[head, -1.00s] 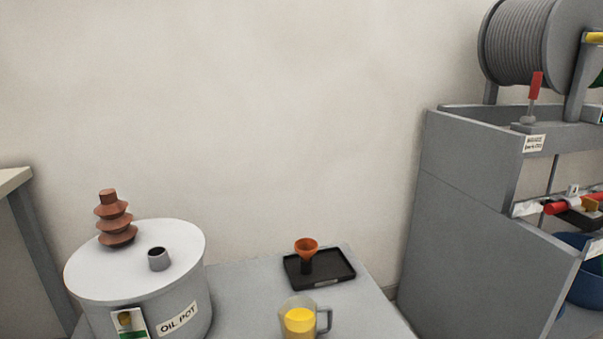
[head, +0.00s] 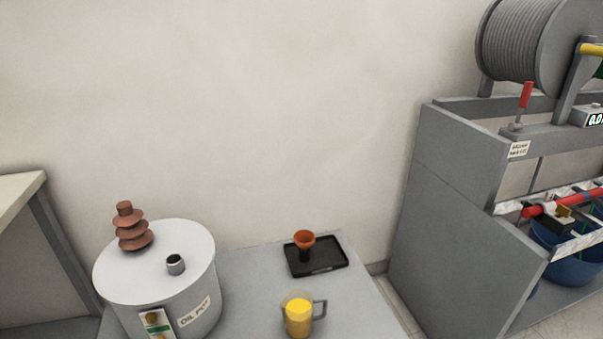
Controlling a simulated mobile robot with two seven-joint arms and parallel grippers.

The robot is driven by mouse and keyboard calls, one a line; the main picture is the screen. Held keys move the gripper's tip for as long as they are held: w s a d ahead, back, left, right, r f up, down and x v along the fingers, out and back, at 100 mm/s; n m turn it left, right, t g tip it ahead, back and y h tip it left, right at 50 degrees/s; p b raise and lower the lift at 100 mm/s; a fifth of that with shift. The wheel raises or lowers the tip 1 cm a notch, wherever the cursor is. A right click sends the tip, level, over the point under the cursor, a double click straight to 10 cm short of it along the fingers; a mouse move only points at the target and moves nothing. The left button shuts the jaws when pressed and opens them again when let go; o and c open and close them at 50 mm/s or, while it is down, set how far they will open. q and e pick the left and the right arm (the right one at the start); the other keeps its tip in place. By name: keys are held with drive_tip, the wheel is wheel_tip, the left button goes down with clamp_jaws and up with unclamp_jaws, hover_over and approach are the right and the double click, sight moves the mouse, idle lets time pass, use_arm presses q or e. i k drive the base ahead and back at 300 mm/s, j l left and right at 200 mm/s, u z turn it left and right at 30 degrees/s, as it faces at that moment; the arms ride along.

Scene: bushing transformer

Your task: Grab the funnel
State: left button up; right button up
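The orange funnel (head: 304,239) stands upright at the black tray (head: 329,259) near the back of the grey table. Its lower part is dark, and I cannot tell whether that is its spout or a holder. Neither of my grippers shows in the head view.
A clear jug (head: 299,314) with yellow liquid stands in front of the tray. The grey oil pot (head: 140,295), with a brown ribbed bushing (head: 133,230) on its lid, is to the left. A grey cabinet (head: 447,215) rises at the right. Bare table (head: 250,275) lies between pot and tray.

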sight(303, 239)
drive_tip(key=i+l, duration=0.3)
drive_tip(key=i+l+u, duration=0.2)
drive_tip(key=l, duration=0.2)
drive_tip(key=i+l+u, duration=0.25)
drive_tip(key=l, duration=0.15)
drive_tip(key=k, duration=0.05)
